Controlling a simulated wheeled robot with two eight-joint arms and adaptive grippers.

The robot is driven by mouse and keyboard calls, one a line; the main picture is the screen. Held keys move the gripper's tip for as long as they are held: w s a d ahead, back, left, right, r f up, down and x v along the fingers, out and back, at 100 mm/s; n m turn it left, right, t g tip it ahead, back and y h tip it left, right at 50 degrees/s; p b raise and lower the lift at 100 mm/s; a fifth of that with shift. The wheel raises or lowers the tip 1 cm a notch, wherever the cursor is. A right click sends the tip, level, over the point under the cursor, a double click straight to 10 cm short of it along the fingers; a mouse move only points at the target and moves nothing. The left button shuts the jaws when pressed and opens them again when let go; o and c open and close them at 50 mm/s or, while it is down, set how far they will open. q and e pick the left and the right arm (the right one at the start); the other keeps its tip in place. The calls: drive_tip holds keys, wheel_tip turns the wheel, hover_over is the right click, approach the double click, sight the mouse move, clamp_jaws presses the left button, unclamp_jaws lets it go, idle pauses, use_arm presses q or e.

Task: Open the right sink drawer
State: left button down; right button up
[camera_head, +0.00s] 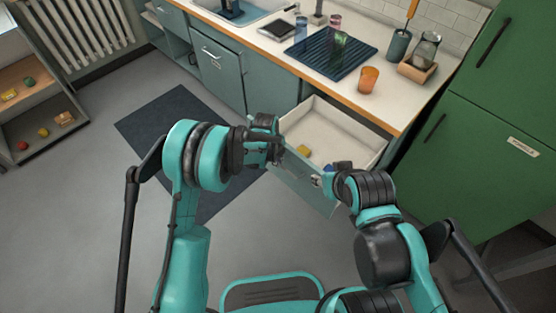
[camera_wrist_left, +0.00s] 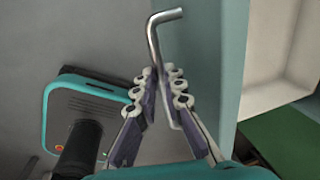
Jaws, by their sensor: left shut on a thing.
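The sink drawer (camera_head: 330,128) at the right of the counter front is pulled out, with its pale interior showing. My left gripper (camera_head: 273,143) is at the left end of the drawer's grey-green front (camera_head: 305,184). In the left wrist view, the fingers (camera_wrist_left: 160,95) are shut on the bent metal handle (camera_wrist_left: 155,45), whose hooked end sticks out past the fingertips. My right gripper (camera_head: 325,181) is close to the right part of the drawer front. Its fingers are too small and covered to judge, and I cannot tell whether it touches the front.
A yellow item (camera_head: 304,150) and a blue item (camera_head: 342,166) show at the drawer's near side. The counter above holds a dark drying mat (camera_head: 330,55) and an orange cup (camera_head: 368,79). A green cabinet (camera_head: 500,120) stands to the right. Open floor (camera_head: 120,220) lies to the left.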

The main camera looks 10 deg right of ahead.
use_arm(q)
drive_tip(key=c, duration=1.6)
unclamp_jaws()
wheel_tip(320, 180, up, 12)
drive_tip(key=s+a, duration=0.1)
drive_tip(key=a, duration=0.1)
drive_tip(key=shift+s, duration=0.25)
drive_tip(key=shift+f, duration=0.15)
